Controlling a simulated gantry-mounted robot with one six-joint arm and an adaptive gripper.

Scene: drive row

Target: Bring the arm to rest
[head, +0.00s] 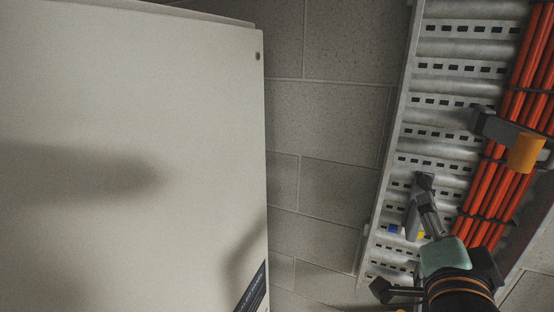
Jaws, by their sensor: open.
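My gripper (402,236) is at the lower right of the head view, in front of the perforated metal cable tray (455,48). Its mint-green and black body enters from the bottom edge. Its fingers are spread wide, one pointing up and one pointing left. It is open, and I see nothing held between the fingers. Small blue and yellow patches show near the fingers; I cannot tell what they belong to. The rest of my arm is mostly out of view.
A bundle of orange-red cables (516,110) runs along the tray, right of my gripper. A grey bracket with an orange cylinder (525,152) juts out there. A large pale cabinet (130,110) fills the left. Bare block wall (325,130) lies between cabinet and tray.

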